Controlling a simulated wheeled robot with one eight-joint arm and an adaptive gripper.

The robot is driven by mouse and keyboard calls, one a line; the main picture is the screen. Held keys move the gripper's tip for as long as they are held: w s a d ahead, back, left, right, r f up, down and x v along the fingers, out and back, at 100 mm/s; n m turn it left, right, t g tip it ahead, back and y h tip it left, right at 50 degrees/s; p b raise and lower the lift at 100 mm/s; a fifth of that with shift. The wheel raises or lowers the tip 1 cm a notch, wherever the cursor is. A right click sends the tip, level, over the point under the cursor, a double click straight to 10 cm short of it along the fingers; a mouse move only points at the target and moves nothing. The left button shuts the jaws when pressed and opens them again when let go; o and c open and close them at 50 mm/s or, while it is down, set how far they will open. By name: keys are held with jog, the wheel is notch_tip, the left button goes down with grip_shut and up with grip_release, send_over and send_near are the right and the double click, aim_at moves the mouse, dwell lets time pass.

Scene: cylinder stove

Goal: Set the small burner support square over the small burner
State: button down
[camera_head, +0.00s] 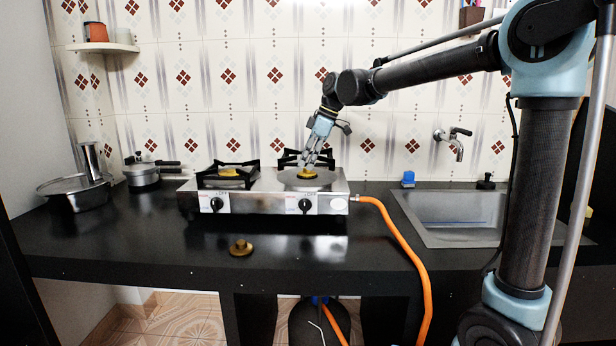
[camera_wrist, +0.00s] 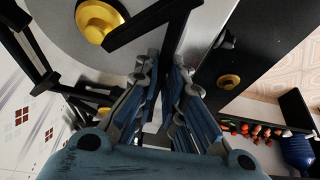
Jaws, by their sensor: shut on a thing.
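My gripper (camera_head: 318,162) is over the right half of the steel stove (camera_head: 262,198). Its fingers (camera_wrist: 165,85) are shut on a black bar of the small burner support (camera_wrist: 150,25). In the head view the support (camera_head: 288,157) shows behind the right burner, partly hidden by the fingers. The brass right burner (camera_head: 307,174) on its round grey plate shows in front, off-centre from the support; it also shows in the wrist view (camera_wrist: 97,18). Whether the support touches the stove I cannot tell. The left burner (camera_head: 228,172) has its own black support around it.
A loose brass cap (camera_head: 240,248) lies on the black counter in front of the stove. An orange hose (camera_head: 400,240) leaves the stove's right end. The sink (camera_head: 450,220) is at right, pots (camera_head: 142,172) at left.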

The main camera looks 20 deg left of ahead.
aim_at(308, 185)
jog(key=shift+f, duration=2.4)
jog(key=c, duration=1.7)
grip_release()
jog(key=v, duration=1.2)
